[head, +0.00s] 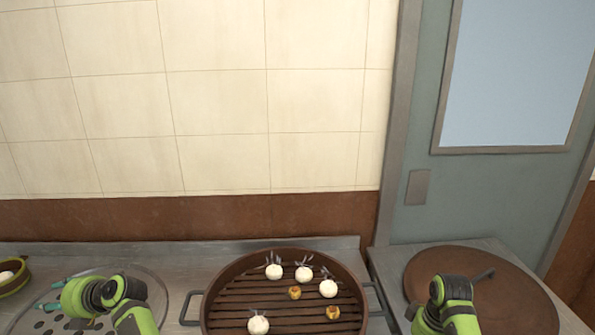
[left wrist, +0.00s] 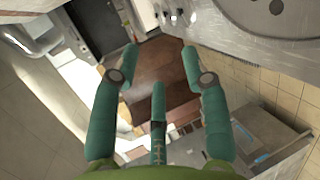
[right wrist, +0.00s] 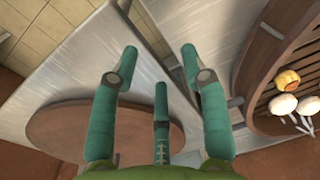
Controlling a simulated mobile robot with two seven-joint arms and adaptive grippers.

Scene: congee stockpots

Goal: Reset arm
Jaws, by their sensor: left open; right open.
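My left arm comes in at the lower left of the head view, its gripper (head: 50,298) pointing left over the perforated metal round. The left wrist view shows the left gripper (left wrist: 159,66) with its teal fingers spread and nothing between them. My right arm is at the lower right of the head view, over the brown round lid; its fingers are hidden there. In the right wrist view the right gripper (right wrist: 159,64) has its fingers spread and empty, above the counter near the brown lid (right wrist: 105,140). The lid also shows in the head view (head: 510,295).
A brown slatted steamer (head: 217,291) with side handles stands between my arms, holding several white buns (head: 258,325) and yellow dumplings (head: 333,312). A small green-rimmed basket (head: 14,282) is at the far left. A tiled wall (head: 220,100) and a grey door (head: 415,140) stand behind.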

